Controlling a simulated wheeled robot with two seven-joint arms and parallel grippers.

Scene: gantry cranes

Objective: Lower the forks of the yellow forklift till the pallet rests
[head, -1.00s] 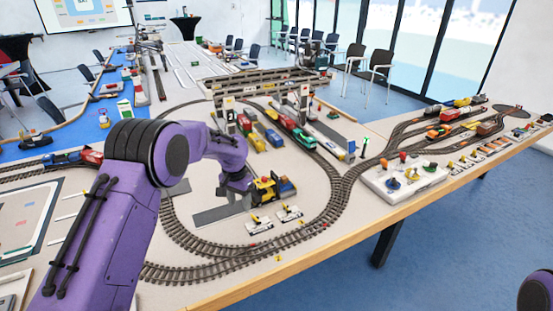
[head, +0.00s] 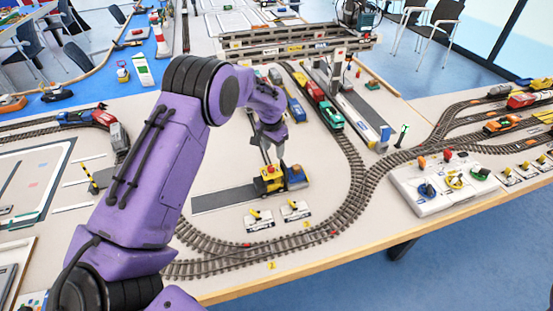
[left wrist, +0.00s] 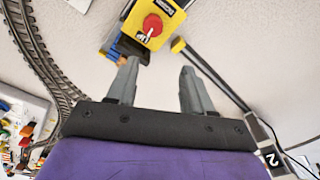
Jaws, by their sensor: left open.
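The yellow forklift (head: 268,181) stands on the white table at the end of a dark grey strip. A blue load (head: 295,174) is at its right side; whether a pallet lies under it, and how high the forks are, I cannot make out. My left gripper (head: 281,156) is just above and behind the forklift, pointing down. In the left wrist view the gripper (left wrist: 158,70) is open with nothing between its fingers. There the yellow forklift top (left wrist: 165,14) with a red round knob (left wrist: 152,25) lies just beyond the fingertips. My right gripper is out of view.
Two small white units with yellow levers (head: 258,221) (head: 295,211) sit in front of the forklift. Curved train track (head: 350,200) runs around it. A white control box (head: 440,190) stands to the right. A gantry crane (head: 295,45) spans the tracks behind.

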